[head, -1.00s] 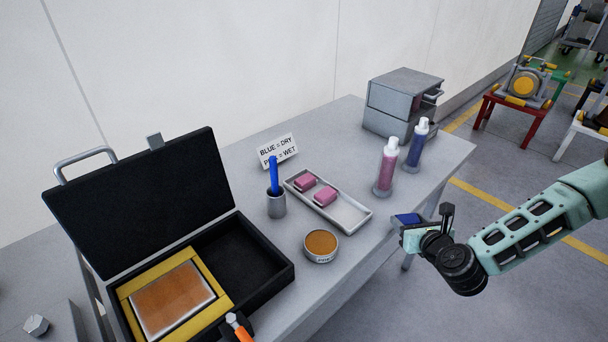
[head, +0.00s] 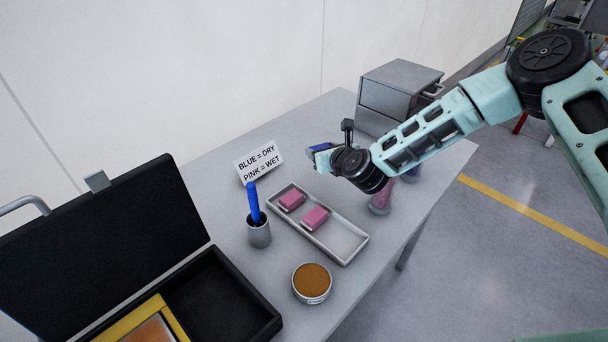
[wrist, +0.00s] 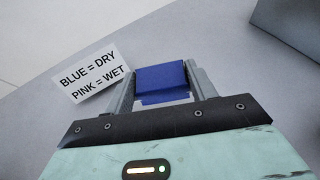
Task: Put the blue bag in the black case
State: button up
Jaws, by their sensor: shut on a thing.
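My gripper (wrist: 161,80) is shut on the blue bag (wrist: 160,78), which sits between the two fingers in the wrist view. In the head view my gripper (head: 317,150) is above the back of the table, and a bit of the blue bag (head: 318,145) shows at its end. The black case (head: 254,330) stands open at the lower left, its lid (head: 100,240) raised. Its right compartment (head: 215,300) looks empty. A yellow-framed item (head: 135,322) fills the left part of the case and is cut off by the frame edge.
A tray (head: 345,238) with two pink bags (head: 315,217) lies mid-table. Near it are a cup (head: 259,234) with a blue stick, a round tin (head: 312,282) and a sign (head: 260,162). A grey cabinet (head: 385,95) stands behind. My arm partly hides the bottles (head: 380,202).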

aim_at(321, 181)
notch_tip(321, 181, down, 8)
jog(key=shift+s+r+p, duration=0.1)
jog(key=shift+r+p, duration=0.1)
jog(key=shift+p, duration=1)
jog(key=shift+f, duration=0.4)
jog(key=shift+f, duration=0.2)
jog(key=o, duration=1)
jog(key=shift+r, duration=0.1)
